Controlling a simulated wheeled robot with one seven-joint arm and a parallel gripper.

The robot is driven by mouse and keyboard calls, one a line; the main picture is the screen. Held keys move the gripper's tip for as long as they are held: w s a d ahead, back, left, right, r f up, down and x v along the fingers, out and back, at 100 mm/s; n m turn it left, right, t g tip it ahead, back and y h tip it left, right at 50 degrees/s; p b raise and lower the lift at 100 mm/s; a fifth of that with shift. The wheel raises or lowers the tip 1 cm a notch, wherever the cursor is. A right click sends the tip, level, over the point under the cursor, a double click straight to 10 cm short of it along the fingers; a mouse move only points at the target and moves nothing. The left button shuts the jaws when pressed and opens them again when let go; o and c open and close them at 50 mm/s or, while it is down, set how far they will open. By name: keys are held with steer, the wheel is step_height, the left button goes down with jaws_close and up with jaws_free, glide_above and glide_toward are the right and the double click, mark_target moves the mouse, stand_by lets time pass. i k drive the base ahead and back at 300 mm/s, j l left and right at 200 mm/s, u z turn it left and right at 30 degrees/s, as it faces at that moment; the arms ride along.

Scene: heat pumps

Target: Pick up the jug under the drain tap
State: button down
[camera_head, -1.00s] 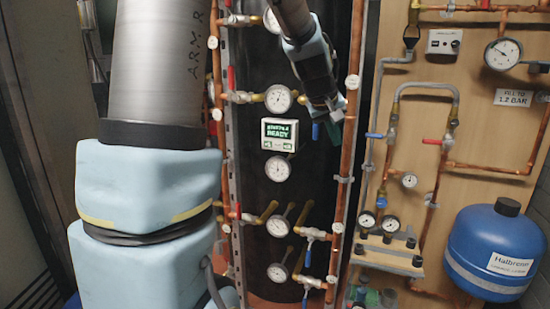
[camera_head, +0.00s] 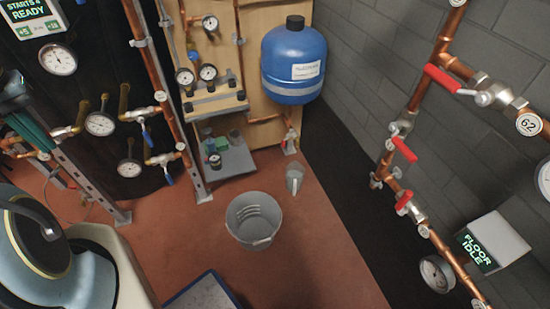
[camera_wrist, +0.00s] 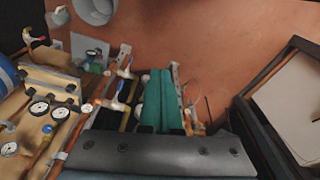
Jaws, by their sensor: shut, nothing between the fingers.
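The jug (camera_head: 294,179) is small, grey and see-through. It stands upright on the red floor below the drain tap (camera_head: 290,142), under the blue tank, in the head view. It also shows small near the top left of the wrist view (camera_wrist: 59,17). My gripper (camera_head: 28,132) is at the left edge of the head view, partly cut off, far from the jug. In the wrist view its two teal fingers (camera_wrist: 160,100) are together with nothing between them.
A grey bucket (camera_head: 253,220) stands on the floor just left of and nearer than the jug. A grey shelf (camera_head: 230,162) with small bottles is behind it. Pipes with red-handled valves (camera_head: 445,80) run along the right wall. A blue-rimmed tray (camera_head: 203,292) lies in front. Floor right of the bucket is clear.

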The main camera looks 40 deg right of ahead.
mark_target(294, 171)
steer(key=i+l+z, duration=0.1)
steer(key=z, duration=1.25)
